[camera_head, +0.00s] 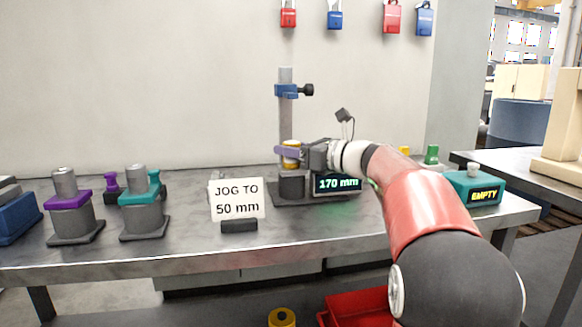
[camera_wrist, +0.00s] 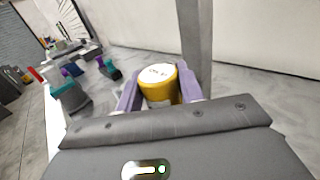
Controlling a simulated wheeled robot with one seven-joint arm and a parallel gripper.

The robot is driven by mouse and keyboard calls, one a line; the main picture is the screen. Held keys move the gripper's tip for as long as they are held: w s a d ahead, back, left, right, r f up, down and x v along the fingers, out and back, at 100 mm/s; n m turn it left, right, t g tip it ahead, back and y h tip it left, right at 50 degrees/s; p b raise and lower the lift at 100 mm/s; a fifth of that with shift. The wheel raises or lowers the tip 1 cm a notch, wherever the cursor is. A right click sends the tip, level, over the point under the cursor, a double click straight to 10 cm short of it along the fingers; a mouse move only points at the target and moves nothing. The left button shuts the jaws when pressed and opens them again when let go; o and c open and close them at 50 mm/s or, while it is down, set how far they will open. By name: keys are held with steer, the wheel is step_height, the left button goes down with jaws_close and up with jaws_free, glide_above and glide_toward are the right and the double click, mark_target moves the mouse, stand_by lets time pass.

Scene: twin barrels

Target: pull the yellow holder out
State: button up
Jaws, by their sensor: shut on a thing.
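The yellow holder (camera_head: 291,160) is a short cylinder at the foot of the grey post, directly above a dark round socket (camera_head: 291,186). In the wrist view the yellow holder (camera_wrist: 160,90) shows a white top with small dark marks. My gripper (camera_head: 288,151) reaches in from the right and is shut on it, with one purple finger on each side in the wrist view. I cannot tell whether the holder's lower end is in the socket or just clear of it. The display (camera_head: 338,184) beside the socket reads 170 mm.
The grey post (camera_head: 286,120) with a blue clamp (camera_head: 287,91) rises behind the holder. A sign (camera_head: 237,198) reading "JOG TO 50 mm" stands in front left. Purple (camera_head: 68,198) and teal (camera_head: 140,197) holder stands are at left. A teal box (camera_head: 475,188) reading EMPTY is at right.

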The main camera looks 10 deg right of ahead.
steer(key=shift+r+p, duration=0.65)
steer(key=shift+r, duration=0.05)
steer(key=shift+r+p, duration=0.7)
steer(key=shift+r, duration=2.85)
steer(key=shift+s, duration=0.1)
